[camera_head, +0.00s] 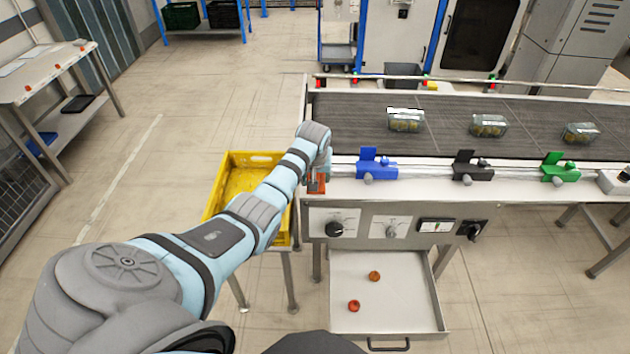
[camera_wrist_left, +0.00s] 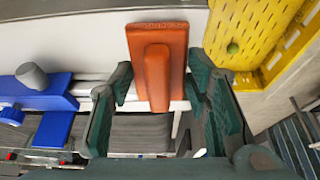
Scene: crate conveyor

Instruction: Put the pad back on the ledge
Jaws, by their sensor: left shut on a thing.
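The pad is an orange-red block with a raised grip. It shows in the left wrist view (camera_wrist_left: 175,38) between my left gripper's fingers, and as a small orange patch in the head view (camera_head: 316,186). My left gripper (camera_wrist_left: 160,78) is shut on the pad's grip; in the head view the arm hides most of the gripper. The pad is at the left end of the white ledge (camera_head: 400,189) along the conveyor's front. I cannot tell whether the pad touches the ledge. My right gripper is not in view.
Blue (camera_head: 376,165), black (camera_head: 471,167) and green (camera_head: 560,169) clamps stand along the ledge. Clear punnets (camera_head: 406,121) sit on the belt. A yellow crate (camera_head: 222,190) stands left of the conveyor. An open drawer (camera_head: 395,318) holds two small reddish round things.

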